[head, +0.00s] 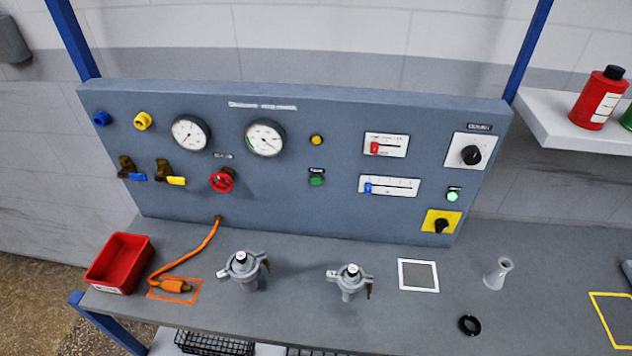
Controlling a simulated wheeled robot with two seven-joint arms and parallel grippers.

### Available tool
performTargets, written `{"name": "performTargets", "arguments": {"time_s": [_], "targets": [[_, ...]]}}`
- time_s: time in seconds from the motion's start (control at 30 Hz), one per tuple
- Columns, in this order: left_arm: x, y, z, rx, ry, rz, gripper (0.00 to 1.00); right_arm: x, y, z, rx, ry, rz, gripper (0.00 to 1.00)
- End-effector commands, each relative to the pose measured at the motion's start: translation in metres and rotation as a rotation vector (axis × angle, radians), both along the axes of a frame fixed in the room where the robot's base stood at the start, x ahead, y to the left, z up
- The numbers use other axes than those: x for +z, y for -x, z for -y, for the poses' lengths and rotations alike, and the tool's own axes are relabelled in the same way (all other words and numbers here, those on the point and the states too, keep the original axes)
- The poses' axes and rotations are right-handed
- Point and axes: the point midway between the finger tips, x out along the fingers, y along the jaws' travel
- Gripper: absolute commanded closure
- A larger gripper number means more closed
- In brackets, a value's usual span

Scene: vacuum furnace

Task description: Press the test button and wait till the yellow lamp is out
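A small round yellow lamp (317,140) sits on the upright grey panel (290,205), right of the larger gauge. It looks amber, and I cannot tell whether it is lit. Below it is a green button (317,181) with a small dark label above it. The label is too small to read, so I cannot confirm that this is the test button. Neither of my grippers is in the head view, and nothing covers the button or the lamp.
The panel also carries two gauges (265,138), a red valve wheel (222,181), sliders (388,186), black knobs (471,155) and a bright green lamp (453,194). Metal fittings (350,280), a red bin (119,262) and an orange hose (197,252) are on the bench.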

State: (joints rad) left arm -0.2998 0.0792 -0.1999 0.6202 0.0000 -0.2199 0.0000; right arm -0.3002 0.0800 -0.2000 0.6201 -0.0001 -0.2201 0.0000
Motion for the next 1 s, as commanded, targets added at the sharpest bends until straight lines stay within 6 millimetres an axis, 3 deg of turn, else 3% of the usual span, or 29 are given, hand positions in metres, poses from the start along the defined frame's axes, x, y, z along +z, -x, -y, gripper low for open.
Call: {"name": "performTargets", "arguments": {"time_s": [0.03, 0.17, 0.2, 1.0], "targets": [[0.0, 0.0002, -0.0001, 0.0, 0.0, 0.0, 0.73, 0.0, 0.0, 0.0001, 0.0, 0.0, 0.0, 0.34], [0.0, 0.0002, -0.0003, 0.0, 0.0, -0.001, 0.99, 0.0, 0.0, 0.0001, 0.0, 0.0, 0.0, 0.34], [0.0, 0.0002, -0.0003, 0.0, 0.0, -0.001, 1.0, 0.0, 0.0, 0.0001, 0.0, 0.0, 0.0, 0.34], [0.0, 0.0005, -0.0006, 0.0, -0.001, -0.001, 1.0, 0.0, 0.0, 0.0002, 0.0, 0.0, 0.0, 0.34]]}}
